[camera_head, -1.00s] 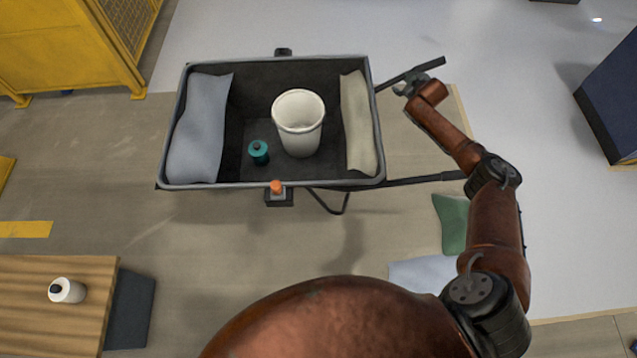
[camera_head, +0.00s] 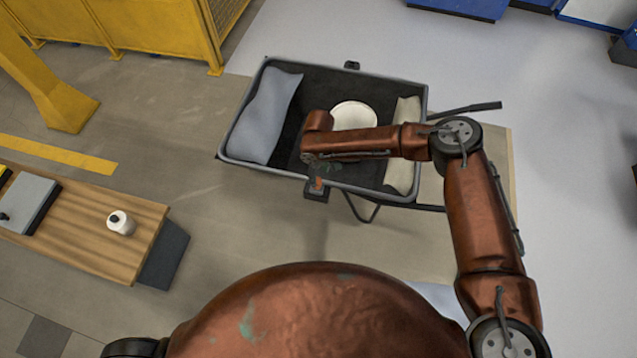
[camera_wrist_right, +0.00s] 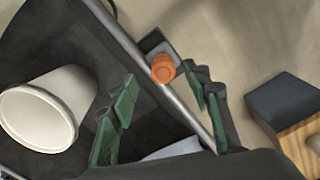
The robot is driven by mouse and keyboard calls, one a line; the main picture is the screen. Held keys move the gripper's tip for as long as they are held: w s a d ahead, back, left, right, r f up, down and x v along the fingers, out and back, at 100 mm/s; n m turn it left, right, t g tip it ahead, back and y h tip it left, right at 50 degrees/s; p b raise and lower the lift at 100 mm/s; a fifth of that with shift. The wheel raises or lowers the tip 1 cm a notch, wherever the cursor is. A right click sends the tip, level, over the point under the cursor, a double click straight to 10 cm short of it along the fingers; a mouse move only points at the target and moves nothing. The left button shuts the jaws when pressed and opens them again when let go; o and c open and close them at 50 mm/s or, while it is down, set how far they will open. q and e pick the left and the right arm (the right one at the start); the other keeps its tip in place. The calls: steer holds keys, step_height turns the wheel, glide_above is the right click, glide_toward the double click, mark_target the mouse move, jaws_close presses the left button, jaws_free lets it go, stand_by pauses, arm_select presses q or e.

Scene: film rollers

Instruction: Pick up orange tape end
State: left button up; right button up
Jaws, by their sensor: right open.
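The orange piece (camera_head: 318,184) sits on a small dark bracket (camera_head: 316,194) on the near rim of the grey cart (camera_head: 262,170). In the right wrist view the orange piece (camera_wrist_right: 163,69) is a short, round knob shape beside the rim bar. My right gripper (camera_head: 324,169) is over the near side of the cart, close to the orange piece and partly hidden by its wrist. In its wrist view, the open green fingers (camera_wrist_right: 163,80) stand on either side of the rim, with the orange piece near their tips. Contact cannot be told. My left gripper is out of view.
A white bucket (camera_head: 354,114), a blue-grey pillow (camera_head: 265,118) and a beige pillow (camera_head: 403,150) are in the cart. A wooden bench (camera_head: 80,222) with a white roll (camera_head: 121,222) stands at left. Open floor lies between bench and cart.

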mark_target(318, 181)
steer(key=f, duration=0.2)
steer(key=f+b, duration=0.1)
steer(key=f, duration=0.2)
steer(key=shift+a+f+b, duration=0.3)
steer(key=shift+f+b, duration=0.05)
steer(key=shift+f, duration=0.45)
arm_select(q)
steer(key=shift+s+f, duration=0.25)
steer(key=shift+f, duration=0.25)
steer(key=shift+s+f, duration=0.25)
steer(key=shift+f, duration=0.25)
arm_select(e)
steer(key=shift+r, duration=0.1)
steer(key=shift+c, duration=0.6)
jaws_close()
